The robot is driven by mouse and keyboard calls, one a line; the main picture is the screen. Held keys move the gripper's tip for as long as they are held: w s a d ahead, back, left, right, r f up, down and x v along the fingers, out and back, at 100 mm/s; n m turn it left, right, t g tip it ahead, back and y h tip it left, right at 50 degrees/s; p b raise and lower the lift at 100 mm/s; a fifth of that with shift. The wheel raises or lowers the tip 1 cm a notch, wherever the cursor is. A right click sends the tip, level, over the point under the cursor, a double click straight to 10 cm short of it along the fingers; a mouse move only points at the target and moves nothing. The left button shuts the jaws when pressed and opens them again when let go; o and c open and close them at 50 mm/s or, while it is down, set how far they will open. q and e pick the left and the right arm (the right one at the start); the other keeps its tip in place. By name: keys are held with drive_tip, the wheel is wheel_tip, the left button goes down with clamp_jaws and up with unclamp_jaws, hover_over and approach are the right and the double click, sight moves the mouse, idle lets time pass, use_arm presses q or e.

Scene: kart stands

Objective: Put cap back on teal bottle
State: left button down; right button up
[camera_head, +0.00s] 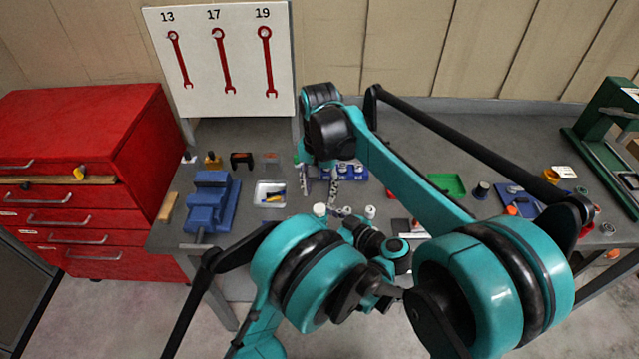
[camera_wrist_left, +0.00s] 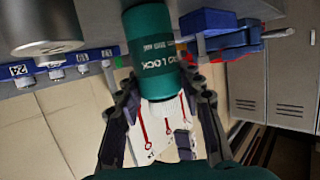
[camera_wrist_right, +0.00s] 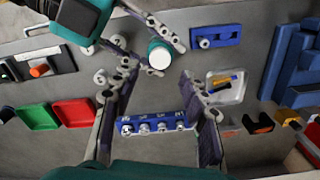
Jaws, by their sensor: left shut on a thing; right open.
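The teal bottle (camera_wrist_left: 150,50) with white lettering is between the fingers of my left gripper (camera_wrist_left: 160,84), which is shut on it. In the right wrist view the bottle (camera_wrist_right: 153,45) shows a pale round end (camera_wrist_right: 159,58); I cannot tell whether this is a cap. My right gripper (camera_wrist_right: 156,80) is open and empty, its fingers spread just below the bottle in that view and apart from it. In the head view both arms hide most of the bottle and grippers. I cannot identify a loose cap with certainty.
A blue socket rail (camera_wrist_right: 158,124) lies beyond my right fingers. A blue vise (camera_head: 210,200) and a pale tray (camera_head: 270,194) stand left on the bench. A green tray (camera_head: 447,184) lies right. A wrench board (camera_head: 220,65) stands behind; a red cabinet (camera_head: 75,120) is left.

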sight(320, 208)
drive_tip(key=n, duration=0.7)
drive_tip(key=shift+r+n, duration=0.25)
drive_tip(key=shift+n, duration=0.05)
drive_tip(key=n, duration=0.7)
drive_tip(key=shift+r, duration=0.2)
drive_tip(key=n, duration=0.7)
drive_tip(key=shift+r, duration=0.2)
drive_tip(key=n, duration=0.4)
drive_tip(key=shift+r, duration=0.15)
drive_tip(key=n, duration=0.5)
drive_tip(key=shift+r, duration=0.1)
drive_tip(key=shift+f, duration=4)
drive_tip(key=shift+c, duration=0.3)
